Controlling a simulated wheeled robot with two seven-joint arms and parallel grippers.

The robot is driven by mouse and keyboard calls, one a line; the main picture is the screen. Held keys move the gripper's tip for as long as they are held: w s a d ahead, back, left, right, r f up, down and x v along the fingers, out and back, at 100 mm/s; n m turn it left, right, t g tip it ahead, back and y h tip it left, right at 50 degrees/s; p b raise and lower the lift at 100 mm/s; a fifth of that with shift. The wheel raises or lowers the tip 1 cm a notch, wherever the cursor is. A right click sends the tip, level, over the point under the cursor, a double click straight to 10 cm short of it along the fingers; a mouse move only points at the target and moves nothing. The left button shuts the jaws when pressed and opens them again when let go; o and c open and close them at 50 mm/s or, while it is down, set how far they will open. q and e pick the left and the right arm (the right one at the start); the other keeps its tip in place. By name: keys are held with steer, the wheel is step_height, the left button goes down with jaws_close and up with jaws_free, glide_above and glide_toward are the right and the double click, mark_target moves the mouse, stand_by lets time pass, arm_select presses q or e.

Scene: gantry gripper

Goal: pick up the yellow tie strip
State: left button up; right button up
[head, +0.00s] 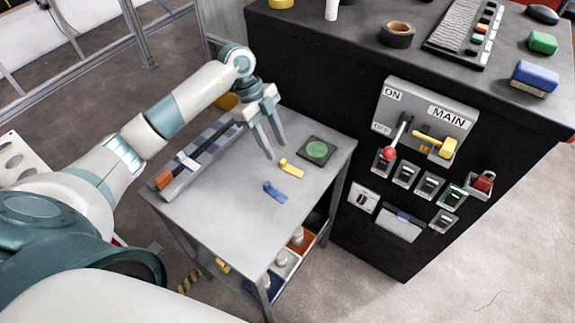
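The yellow tie strip (291,168) lies on the grey top of a small cart (230,210), a short bent piece. A blue strip (274,192) lies just in front of it, to its left. My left gripper (262,153) is open and points down over the cart, a little to the left of and behind the yellow strip. Nothing shows between its fingers, and it looks apart from the strip. My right gripper is not in view.
A dark square pad with a green disc (317,149) lies right of the yellow strip. A long grey holder (192,165) lies along the cart's left side. A black cabinet (350,170) with levers and switches stands close on the right. The cart's front top is clear.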

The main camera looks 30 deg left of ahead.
mark_target(283, 160)
arm_select(q)
steer(key=shift+d+f+p, duration=0.3)
steer(key=shift+f+p, duration=0.1)
steer(key=shift+p, duration=0.1)
steer(key=p+x, duration=0.1)
steer(key=x, duration=0.2)
steer(key=shift+d, duration=0.1)
steer(key=shift+d+f, duration=0.15)
steer(key=shift+f, duration=0.4)
steer(key=c, duration=0.9)
